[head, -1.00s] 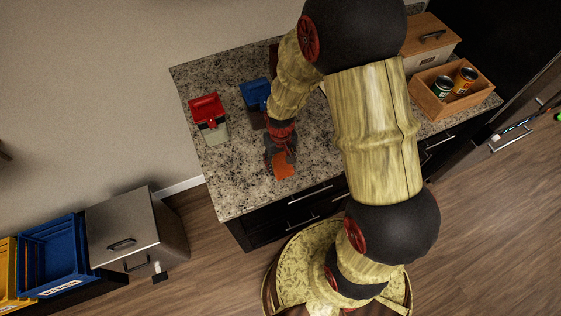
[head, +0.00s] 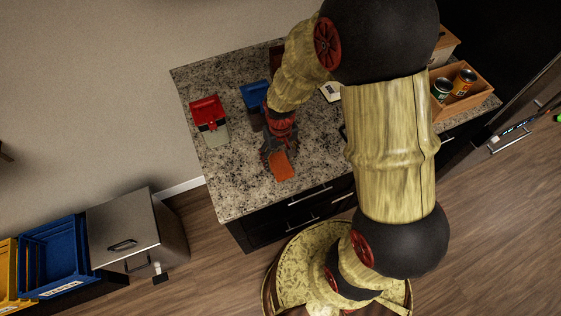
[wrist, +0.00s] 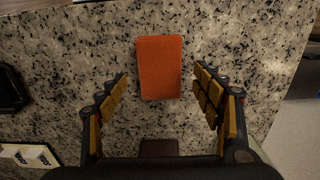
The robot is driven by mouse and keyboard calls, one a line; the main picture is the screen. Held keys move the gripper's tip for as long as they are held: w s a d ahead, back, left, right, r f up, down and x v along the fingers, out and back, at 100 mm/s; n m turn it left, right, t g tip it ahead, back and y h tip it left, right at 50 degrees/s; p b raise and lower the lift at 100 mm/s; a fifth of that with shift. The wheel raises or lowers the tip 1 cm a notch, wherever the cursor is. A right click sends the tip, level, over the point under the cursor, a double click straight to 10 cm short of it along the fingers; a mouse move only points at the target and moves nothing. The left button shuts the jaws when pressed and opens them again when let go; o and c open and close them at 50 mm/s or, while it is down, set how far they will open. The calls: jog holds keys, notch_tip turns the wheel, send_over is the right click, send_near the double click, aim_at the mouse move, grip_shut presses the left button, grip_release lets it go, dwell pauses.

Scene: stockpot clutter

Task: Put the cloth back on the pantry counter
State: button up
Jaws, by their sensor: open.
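The cloth (wrist: 160,67) is a flat orange rectangle lying on the speckled granite counter (head: 232,188). In the head view the orange cloth (head: 281,166) shows near the counter's front edge, just beyond my gripper's fingers. My gripper (wrist: 161,95) is open and empty, its two fingers spread to the left and right of the cloth's near end in the wrist view. No contact with the cloth shows. In the head view my gripper (head: 278,150) is partly hidden by its own wrist.
A red-lidded container (head: 208,118) and a blue-lidded one (head: 255,94) stand left of my arm. A wooden crate with cans (head: 461,96) is at the right end. A dark brown block (wrist: 159,147) lies near my palm. The counter's left front is clear.

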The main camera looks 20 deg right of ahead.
notch_tip(320, 180, up, 8)
notch_tip(320, 180, up, 14)
jog(key=t, duration=0.3)
send_over(280, 164)
jog(key=s, duration=0.4)
jog(key=s+r+t, duration=0.2)
jog(key=s+r, duration=0.7)
jog(key=shift+a+r+t+p, duration=0.2)
jog(key=shift+a+t+p, duration=0.1)
jog(key=shift+p, duration=0.05)
notch_tip(280, 164, down, 10)
jog(key=b, duration=1)
